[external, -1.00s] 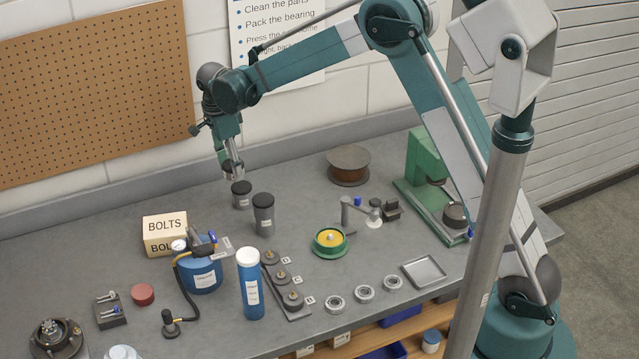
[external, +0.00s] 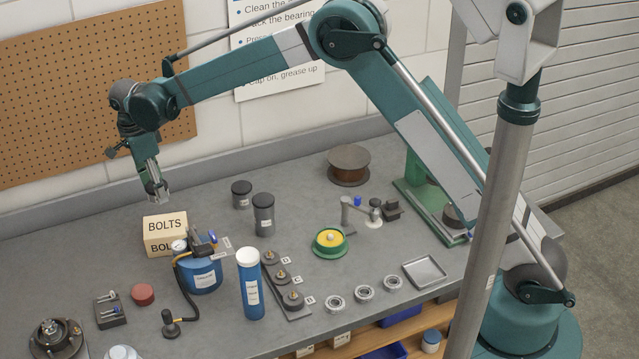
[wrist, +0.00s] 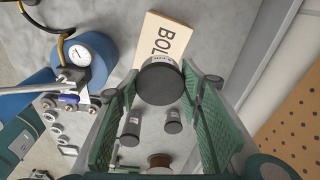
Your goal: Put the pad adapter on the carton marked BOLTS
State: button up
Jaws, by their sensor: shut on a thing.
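A dark round piece (wrist: 160,82) with a small label on its side sits between my fingertips in the wrist view. The label is unreadable, so I cannot confirm that it is the pad adapter. My gripper (external: 158,198) is shut on it, clear of the bench, above and behind the carton; the piece is hard to make out in the external view. The tan carton marked BOLTS (external: 165,226) stands upright at the back left of the bench. In the wrist view the carton (wrist: 150,32) lies just beyond the held piece, which hides part of its lettering.
A blue tank (external: 200,277) with gauge and hose stands right of the carton. Two dark labelled canisters (external: 241,195) (external: 263,214) stand farther right. A blue bottle (external: 251,290) and a board with several lettered discs are nearer the front. Bench left of the carton is clear.

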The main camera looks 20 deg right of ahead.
dwell(0.3)
send_over(166, 225)
jog(key=shift+a+f, duration=0.15)
jog(key=shift+f, duration=1.45)
jog(key=shift+a+f, duration=0.1)
jog(key=shift+f, duration=1.45)
jog(key=shift+f+p, duration=0.3)
jog(key=shift+f, duration=1.55)
jog(key=shift+f, duration=0.15)
jog(key=o, duration=1.1)
jog(key=shift+r, duration=0.2)
jog(key=r, duration=0.4)
jog(key=a+r, duration=0.1)
jog(key=r, duration=0.7)
jog(key=shift+s+a, duration=0.1)
jog(key=shift+a, duration=0.1)
